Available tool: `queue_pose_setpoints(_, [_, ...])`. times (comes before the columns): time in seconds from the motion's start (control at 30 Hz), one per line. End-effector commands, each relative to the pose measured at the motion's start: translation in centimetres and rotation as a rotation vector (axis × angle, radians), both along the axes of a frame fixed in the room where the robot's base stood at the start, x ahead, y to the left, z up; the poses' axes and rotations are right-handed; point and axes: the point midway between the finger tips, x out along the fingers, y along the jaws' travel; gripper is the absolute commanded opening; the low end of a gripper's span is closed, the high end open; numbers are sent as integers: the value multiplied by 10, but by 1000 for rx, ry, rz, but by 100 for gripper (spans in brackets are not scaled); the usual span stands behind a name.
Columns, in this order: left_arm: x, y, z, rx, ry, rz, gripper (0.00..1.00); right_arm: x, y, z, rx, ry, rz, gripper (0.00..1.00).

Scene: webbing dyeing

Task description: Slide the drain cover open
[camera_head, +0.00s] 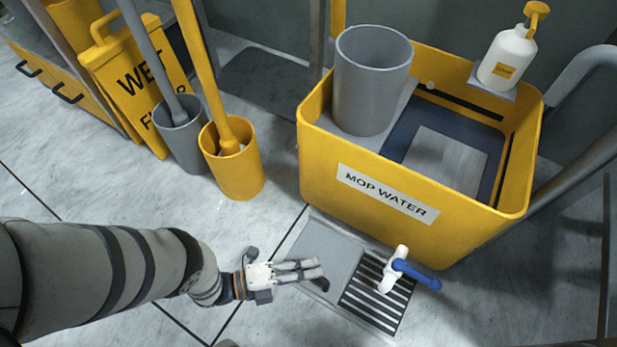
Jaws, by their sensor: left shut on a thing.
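The drain cover (333,248) is a flat grey plate on the floor in front of the yellow mop water bucket. It lies to the left of a slotted drain grate (378,304), whose dark slots are exposed. My left gripper (318,274) reaches in from the left, low over the cover's front part. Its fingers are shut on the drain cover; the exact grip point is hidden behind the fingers. My right gripper is not in view.
The yellow bucket (385,209) has a white spout with a blue handle (415,274) above the grate. A yellow cup (233,175), a grey cup (184,146) and a wet floor sign (133,77) stand at the upper left.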

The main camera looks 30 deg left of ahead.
Motion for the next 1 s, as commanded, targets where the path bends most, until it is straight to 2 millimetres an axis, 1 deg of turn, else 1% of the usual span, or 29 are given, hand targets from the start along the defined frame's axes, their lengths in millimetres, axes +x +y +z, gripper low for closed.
queue_pose_setpoints(0.07, [-1, 0, -1, 2, 1, 0, 0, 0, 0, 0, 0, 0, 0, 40])
queue_pose_setpoints(0.1, [-1, 0, 0, 2, 1, 0, 21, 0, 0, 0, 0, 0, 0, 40])
queue_pose_setpoints(0.17, [-1, 0, -1, 2, 1, 0, 33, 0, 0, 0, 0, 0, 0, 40])
queue_pose_setpoints(0.43, [-1, 0, 0, 1, 1, 0, 33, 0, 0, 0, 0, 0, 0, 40])
queue_pose_setpoints(0.53, [-7, 8, 0, 3, 3, -1, 33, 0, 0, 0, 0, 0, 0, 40])
queue_pose_setpoints(0.67, [-29, 31, 4, 4, 5, 0, 33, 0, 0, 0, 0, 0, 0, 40])
queue_pose_setpoints(0.8, [-55, 59, 9, 4, 4, 0, 33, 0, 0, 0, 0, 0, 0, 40])
queue_pose_setpoints(0.9, [-69, 74, 12, 4, 2, -1, 33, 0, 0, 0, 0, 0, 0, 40])
queue_pose_setpoints(1.0, [-77, 83, 14, 2, 1, 0, 33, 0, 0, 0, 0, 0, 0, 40])
